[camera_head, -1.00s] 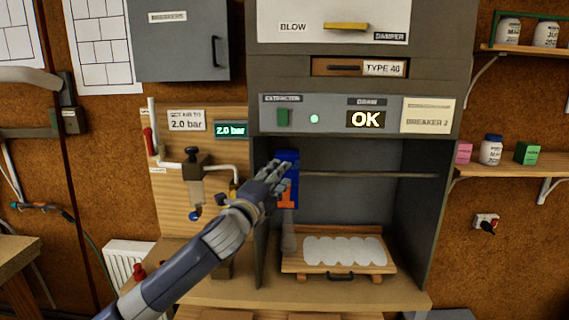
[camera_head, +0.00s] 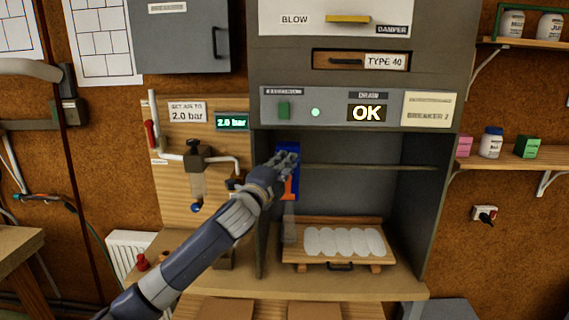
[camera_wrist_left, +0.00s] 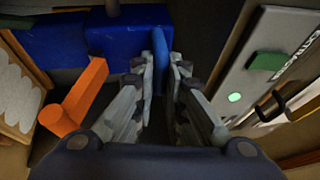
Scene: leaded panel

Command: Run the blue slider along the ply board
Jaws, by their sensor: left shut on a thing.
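The blue slider (camera_head: 294,176) sits at the left end of a thin horizontal rail in the grey booth. It also shows in the left wrist view (camera_wrist_left: 125,40). An orange nozzle (camera_wrist_left: 74,98) sticks out from it, with a faint grey cone below it in the head view. My left gripper (camera_head: 284,160) is shut on the slider's thin blue fin, which stands between its fingers in the left wrist view (camera_wrist_left: 160,75). The ply board (camera_head: 295,256) lies below the rail, to the right of the slider, bearing several white oval shapes. My right gripper is not in view.
The rail (camera_head: 365,167) runs clear to the booth's right wall (camera_head: 425,200). The control panel (camera_head: 335,109) above shows OK and a lit green lamp. A pressure readout (camera_head: 232,122) reading 2.0 bar stands left of the booth.

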